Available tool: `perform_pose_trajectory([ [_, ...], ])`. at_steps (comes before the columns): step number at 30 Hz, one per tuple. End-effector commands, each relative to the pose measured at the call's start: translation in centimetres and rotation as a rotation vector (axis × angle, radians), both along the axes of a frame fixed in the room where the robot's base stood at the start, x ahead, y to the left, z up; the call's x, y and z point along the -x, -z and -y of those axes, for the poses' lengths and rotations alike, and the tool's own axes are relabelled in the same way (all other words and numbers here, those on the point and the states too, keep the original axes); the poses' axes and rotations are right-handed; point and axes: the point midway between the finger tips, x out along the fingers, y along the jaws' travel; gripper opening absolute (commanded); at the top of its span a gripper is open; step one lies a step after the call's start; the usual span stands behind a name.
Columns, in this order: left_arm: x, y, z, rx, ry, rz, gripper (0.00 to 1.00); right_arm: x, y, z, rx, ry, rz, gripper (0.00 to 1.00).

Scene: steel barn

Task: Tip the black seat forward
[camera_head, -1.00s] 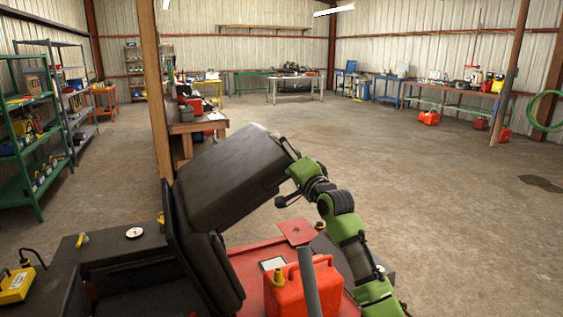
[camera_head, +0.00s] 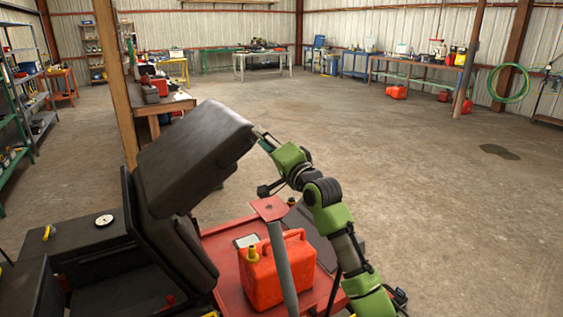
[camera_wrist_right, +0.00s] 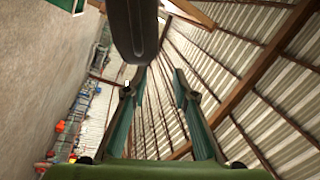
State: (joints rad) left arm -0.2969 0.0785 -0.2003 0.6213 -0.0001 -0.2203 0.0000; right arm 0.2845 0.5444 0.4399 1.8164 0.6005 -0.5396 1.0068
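The black seat (camera_head: 196,158) stands tilted up in the lower left of the head view, its upper edge leaning to the right. A second black padded part (camera_head: 178,247) joins it below. My right gripper (camera_head: 260,135) is at the seat's upper right edge. In the right wrist view, its two fingers (camera_wrist_right: 158,92) are spread apart, with clear space between them. The dark end of the seat (camera_wrist_right: 134,30) shows at the top, just beyond the fingertips. I cannot tell whether they touch. My left gripper is not in view.
A red fuel can (camera_head: 274,270) stands on the red body (camera_head: 228,282) below my right arm, by a grey post (camera_head: 282,262). A wooden post (camera_head: 118,85) rises behind the seat, near a workbench (camera_head: 172,104). The concrete floor to the right is largely free.

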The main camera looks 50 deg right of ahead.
Motion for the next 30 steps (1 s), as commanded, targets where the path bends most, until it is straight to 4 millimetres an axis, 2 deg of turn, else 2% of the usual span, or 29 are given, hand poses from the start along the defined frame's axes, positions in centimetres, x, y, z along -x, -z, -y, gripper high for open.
perform_pose_trajectory([
  [9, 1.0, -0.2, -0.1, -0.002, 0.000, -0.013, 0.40, 2.0, 1.3, -0.7, -0.007, -0.005, -0.015, 0.25],
  [17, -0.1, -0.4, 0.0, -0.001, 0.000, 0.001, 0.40, 3.7, 1.8, -1.2, -0.007, -0.005, -0.019, 0.25],
  [30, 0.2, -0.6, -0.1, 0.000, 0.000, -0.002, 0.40, 6.6, 2.5, -1.9, -0.007, -0.006, -0.022, 0.25],
])
